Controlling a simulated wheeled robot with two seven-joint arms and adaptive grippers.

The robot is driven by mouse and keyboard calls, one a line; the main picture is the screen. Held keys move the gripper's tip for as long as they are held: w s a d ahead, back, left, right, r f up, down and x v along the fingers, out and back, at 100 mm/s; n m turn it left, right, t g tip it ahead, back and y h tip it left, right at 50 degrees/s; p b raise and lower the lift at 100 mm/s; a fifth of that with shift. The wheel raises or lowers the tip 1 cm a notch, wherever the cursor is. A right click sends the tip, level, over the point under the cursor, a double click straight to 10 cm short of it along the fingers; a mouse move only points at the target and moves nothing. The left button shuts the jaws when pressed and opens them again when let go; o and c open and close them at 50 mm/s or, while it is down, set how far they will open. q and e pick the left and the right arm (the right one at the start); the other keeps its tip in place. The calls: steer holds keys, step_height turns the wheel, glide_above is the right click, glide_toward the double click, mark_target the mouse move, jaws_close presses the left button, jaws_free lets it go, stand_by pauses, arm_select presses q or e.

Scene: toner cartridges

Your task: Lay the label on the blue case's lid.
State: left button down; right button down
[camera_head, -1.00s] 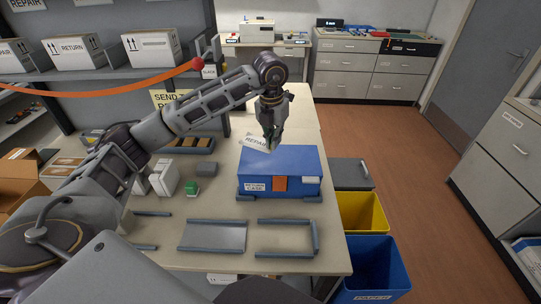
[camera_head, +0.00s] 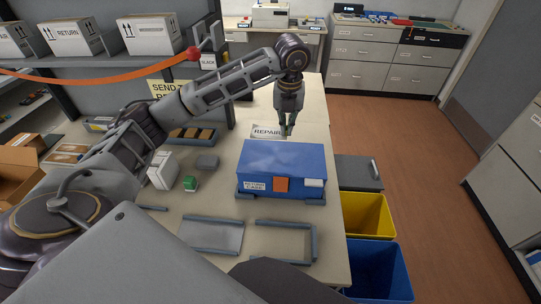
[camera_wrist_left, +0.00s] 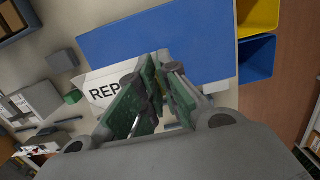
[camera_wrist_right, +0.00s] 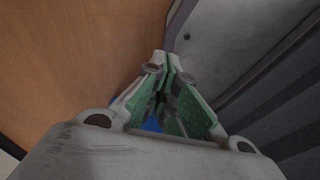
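The blue case (camera_head: 282,160) stands closed on the table, with a "RETURN CASE" tag and an orange patch on its front. My left gripper (camera_head: 287,132) is shut on the right end of the white "REPAIR" label (camera_head: 266,131). In the head view the label shows just beyond the lid's far edge, raised and roughly level. In the left wrist view the label (camera_wrist_left: 108,88) sticks out left of the fingertips (camera_wrist_left: 156,62) and overlaps part of the blue case (camera_wrist_left: 150,40). My right gripper (camera_wrist_right: 165,65) is shut and empty, away from the table.
Metal trays and rails (camera_head: 212,235) lie at the table's front. A green block (camera_head: 190,183) and a grey block (camera_head: 207,161) are left of the case. Yellow (camera_head: 367,216) and blue (camera_head: 377,270) bins stand to the right. An orange strap (camera_head: 110,73) crosses the upper left.

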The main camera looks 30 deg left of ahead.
arm_select(q)
steer(key=shift+w+f, duration=0.1)
steer(key=shift+f, duration=0.4)
glide_above(285, 156)
step_height(285, 156, down, 4)
steer(key=shift+f+p, duration=0.1)
steer(key=shift+p, duration=0.25)
steer(key=shift+f, duration=0.55)
arm_select(e)
steer(key=shift+s+a+r, duration=0.15)
steer(key=shift+a+r, duration=0.05)
steer(key=shift+a, duration=0.3)
steer(key=shift+s+a+r, duration=0.1)
steer(key=shift+a+r, duration=0.05)
steer(key=shift+a, duration=0.3)
